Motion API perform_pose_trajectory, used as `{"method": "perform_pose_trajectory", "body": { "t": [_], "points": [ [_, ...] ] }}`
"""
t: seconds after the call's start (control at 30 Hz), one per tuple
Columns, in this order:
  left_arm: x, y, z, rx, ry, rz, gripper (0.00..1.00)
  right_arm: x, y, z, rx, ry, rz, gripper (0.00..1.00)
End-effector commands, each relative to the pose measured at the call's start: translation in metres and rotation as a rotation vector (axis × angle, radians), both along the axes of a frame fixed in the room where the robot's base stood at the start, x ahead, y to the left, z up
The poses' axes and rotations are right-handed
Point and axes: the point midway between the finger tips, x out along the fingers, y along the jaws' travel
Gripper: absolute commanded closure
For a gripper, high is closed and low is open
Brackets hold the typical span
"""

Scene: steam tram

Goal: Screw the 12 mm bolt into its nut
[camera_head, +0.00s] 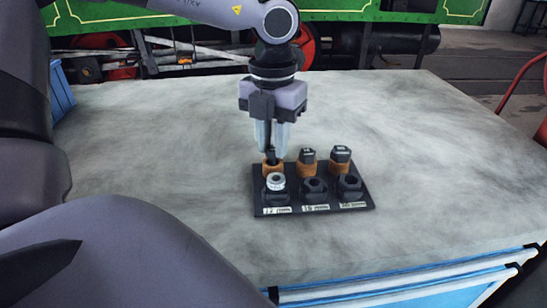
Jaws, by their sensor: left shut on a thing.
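A black board (328,207) lies on the table with two rows of parts and white labels along its front edge. The front left label reads 12 mm. Behind it is the left nut (276,182), with a silver, light ring on top. In the back row, the dark 12 mm bolt (271,157) stands in the left orange-brown holder (272,170). My left gripper (272,151) points straight down there and is shut on the bolt, its fingers partly hiding it. The bolt appears still in its holder. My right gripper is not in view.
Two more bolts (307,156) (340,154) stand in holders to the right, behind two dark nuts (314,188) (349,185). The grey table top (430,150) is clear around the board. A blue crate (61,92) stands at the far left. A green steam tram (350,10) is behind.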

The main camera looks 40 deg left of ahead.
Motion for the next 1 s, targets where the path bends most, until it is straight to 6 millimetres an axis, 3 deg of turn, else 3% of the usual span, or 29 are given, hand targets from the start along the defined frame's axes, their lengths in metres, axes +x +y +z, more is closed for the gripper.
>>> {"method": "perform_pose_trajectory", "body": {
  "t": [0.37, 1.0],
  "points": [
    [0.0, 0.0, 0.01, 0.0, -0.001, 0.001, 1.0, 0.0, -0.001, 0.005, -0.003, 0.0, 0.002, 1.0],
    [0.0, 0.0, 0.057, 0.0, -0.001, 0.001, 1.0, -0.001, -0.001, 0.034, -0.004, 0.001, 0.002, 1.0]
  ]
}}
